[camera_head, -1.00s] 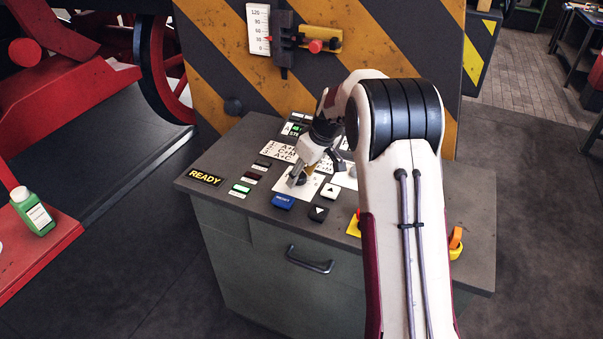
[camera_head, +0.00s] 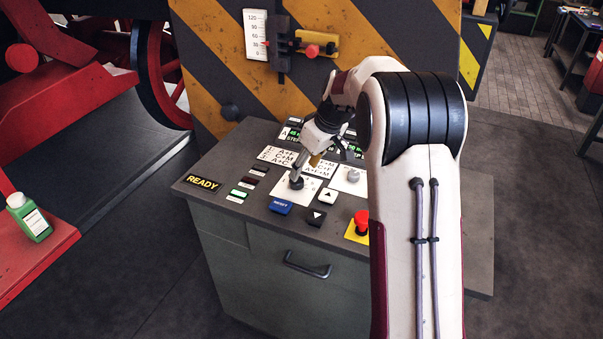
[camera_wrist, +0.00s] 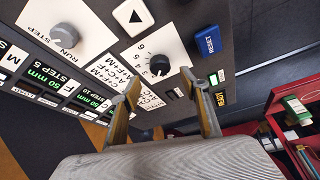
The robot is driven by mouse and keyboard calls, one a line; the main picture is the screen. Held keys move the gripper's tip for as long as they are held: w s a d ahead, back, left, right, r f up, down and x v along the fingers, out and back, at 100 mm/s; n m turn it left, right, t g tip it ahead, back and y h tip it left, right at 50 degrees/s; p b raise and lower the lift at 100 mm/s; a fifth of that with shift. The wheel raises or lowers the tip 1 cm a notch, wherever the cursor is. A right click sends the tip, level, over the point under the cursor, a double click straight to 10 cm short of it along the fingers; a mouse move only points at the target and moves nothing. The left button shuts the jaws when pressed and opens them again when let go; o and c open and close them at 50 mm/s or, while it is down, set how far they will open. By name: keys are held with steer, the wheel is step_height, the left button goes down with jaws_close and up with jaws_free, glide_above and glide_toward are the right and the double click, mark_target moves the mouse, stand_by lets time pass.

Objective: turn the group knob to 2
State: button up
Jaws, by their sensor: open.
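The group knob appears to be the black round knob (camera_wrist: 158,64) on a white plate with a numbered scale in the wrist view. It also shows in the head view (camera_head: 296,183) as a dark knob below my gripper. Its pointer setting is too small to read. My gripper (camera_head: 318,160) is above the panel, angled down. In the wrist view its two fingers (camera_wrist: 167,90) are spread apart with nothing between them. The knob lies beyond the fingertips, between their lines, and appears apart from them.
A grey knob (camera_wrist: 64,36) marked RUN and STEP sits beside the numbered plate. Blue RESET (camera_head: 280,206), arrow buttons (camera_head: 317,217) and a red mushroom button (camera_head: 361,220) stand nearby. A striped wall (camera_head: 215,60) rises behind the console (camera_head: 245,152).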

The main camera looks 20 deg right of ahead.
steer(key=shift+v, duration=2.9)
steer(key=shift+m, duration=0.3)
steer(key=s+f+m+g, duration=0.2)
steer(key=s+f+m, duration=0.1)
steer(key=s, duration=0.3)
steer(key=s+a+r+t, duration=0.1)
steer(key=s+a+r, duration=0.2)
steer(key=s, duration=0.8)
steer(key=s+a+r+m+t+h, duration=0.1)
steer(key=s+a+r, duration=0.2)
steer(key=s, duration=0.7)
steer(key=s+a+r+t+h, duration=0.1)
steer(key=s+a+r, duration=0.2)
steer(key=s+a, duration=0.3)
steer(key=s, duration=0.5)
steer(key=shift+s+a+m, duration=0.25)
steer(key=shift+s+m, duration=0.05)
